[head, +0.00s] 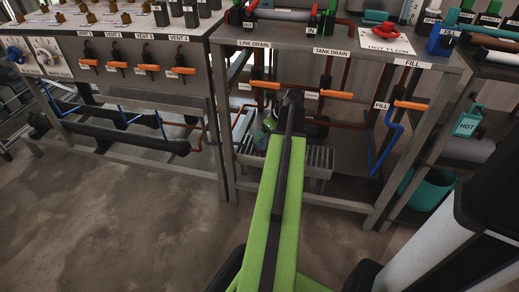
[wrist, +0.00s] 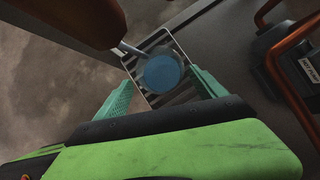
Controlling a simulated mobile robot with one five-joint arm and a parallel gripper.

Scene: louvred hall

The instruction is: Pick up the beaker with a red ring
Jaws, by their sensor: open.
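In the wrist view a round blue shape (wrist: 162,72) lies between my fingertips, over a slatted metal grate (wrist: 152,42). It looks like a vessel or its blue contents seen from above. No red ring shows on it, so I cannot tell whether it is the beaker with a red ring. My gripper (wrist: 160,78) is open, with one teal finger on each side of the blue shape. I cannot tell whether either finger touches it. In the head view my arm hides most of the gripper and the middle of the grate (head: 318,160).
A thin metal spout (wrist: 131,49) reaches close to the blue shape. A brown rounded body (wrist: 75,18) fills the upper left. Pipes and a labelled dark fitting (wrist: 304,66) stand at right. The bench (head: 345,48) has orange-handled valves (head: 331,95); open floor (head: 110,225) lies at left.

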